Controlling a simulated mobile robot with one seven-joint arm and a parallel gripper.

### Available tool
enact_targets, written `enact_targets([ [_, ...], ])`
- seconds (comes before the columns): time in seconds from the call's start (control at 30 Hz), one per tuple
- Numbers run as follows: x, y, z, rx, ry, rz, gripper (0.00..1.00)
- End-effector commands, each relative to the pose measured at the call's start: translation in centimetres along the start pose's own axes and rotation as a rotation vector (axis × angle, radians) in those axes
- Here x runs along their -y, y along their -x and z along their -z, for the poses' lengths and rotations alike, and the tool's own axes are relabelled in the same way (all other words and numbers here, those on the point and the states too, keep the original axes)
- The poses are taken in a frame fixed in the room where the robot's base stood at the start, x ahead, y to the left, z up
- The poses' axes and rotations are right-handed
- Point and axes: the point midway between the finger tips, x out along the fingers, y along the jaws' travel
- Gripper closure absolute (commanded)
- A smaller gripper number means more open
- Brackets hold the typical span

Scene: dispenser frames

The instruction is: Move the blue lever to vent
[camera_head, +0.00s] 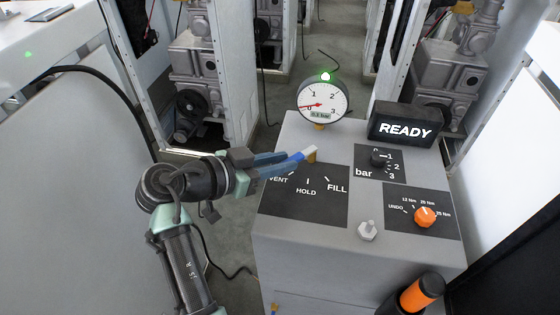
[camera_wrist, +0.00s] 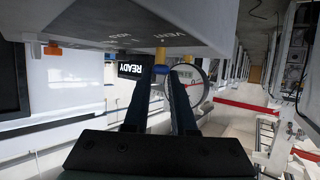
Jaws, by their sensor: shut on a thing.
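The blue lever (camera_head: 297,157) is on top of the grey dispenser box, above a dark plate (camera_head: 306,205) marked VENT, HOLD and FILL. It has a pale end near a brass mount and extends left from there, over the VENT side of the plate. My gripper (camera_head: 278,160) comes in from the left and is shut on the lever's left part, which the fingers hide. In the wrist view the two dark fingers (camera_wrist: 163,85) point toward the gauge and the panel. The VENT label shows upside down there; the lever is hard to make out between the fingers.
A round gauge (camera_head: 322,99) stands behind the lever, its red needle near 0, a green light on top. A READY display (camera_head: 403,126), a bar knob (camera_head: 379,158) and an orange torque knob (camera_head: 425,217) lie to the right. An orange-black tool (camera_head: 420,292) stands at the front right.

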Motion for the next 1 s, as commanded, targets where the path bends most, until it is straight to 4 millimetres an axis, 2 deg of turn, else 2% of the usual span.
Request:
enact_targets([
  [0.03, 0.1, 0.0, 0.0, 0.001, -0.001, 0.002, 1.0],
  [0.07, 0.1, 0.0, 0.0, 0.001, -0.001, 0.002, 0.74],
  [0.2, 0.1, 0.0, 0.0, 0.0, -0.001, 0.002, 0.49],
  [0.23, 0.0, 0.0, 0.0, 0.0, -0.001, 0.002, 0.45],
  [0.5, 0.0, 0.0, 0.0, 0.0, 0.0, 0.002, 0.45],
  [0.63, 0.1, 0.8, 0.0, -0.001, 0.0, 0.004, 0.45],
  [0.77, 0.1, 3.0, 0.0, -0.002, 0.0, 0.006, 0.45],
  [1.0, 0.1, 8.4, 0.0, -0.001, 0.0, 0.008, 0.45],
])
